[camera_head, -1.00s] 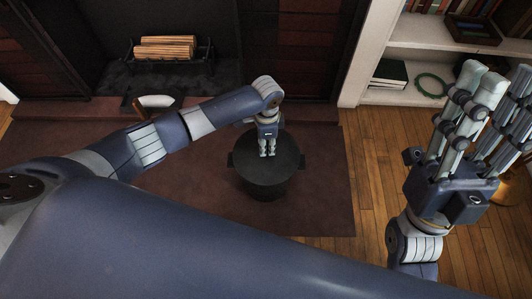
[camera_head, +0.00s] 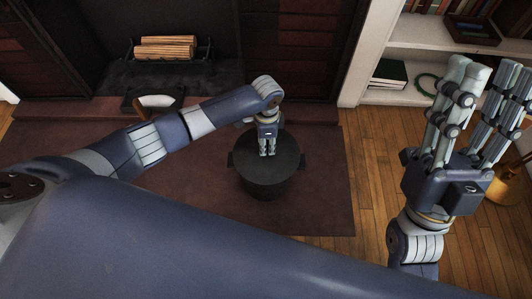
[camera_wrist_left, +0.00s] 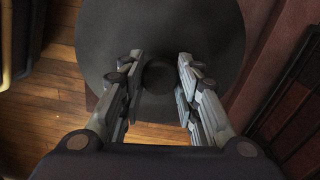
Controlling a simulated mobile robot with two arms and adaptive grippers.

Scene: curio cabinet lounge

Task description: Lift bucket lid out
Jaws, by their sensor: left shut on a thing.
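The black bucket (camera_head: 268,190) stands on the dark red rug, with its round dark lid (camera_head: 287,150) at its top. In the left wrist view the lid (camera_wrist_left: 205,35) fills the upper middle, with a dark round knob (camera_wrist_left: 158,76) at its centre. My left gripper (camera_head: 267,154) points down over the lid. Its fingers (camera_wrist_left: 158,72) are closed around the knob from both sides. I cannot tell whether the lid is seated or slightly raised. My right gripper (camera_head: 492,80) is raised at the right, its fingers apart and empty, far from the bucket.
A fireplace with a log rack (camera_head: 167,50) is at the back left. A white shelf (camera_head: 400,96) with books and a green ring (camera_head: 428,84) stands at the back right. A brass object (camera_head: 506,186) is partly hidden behind my right gripper. The rug (camera_head: 320,205) around the bucket is clear.

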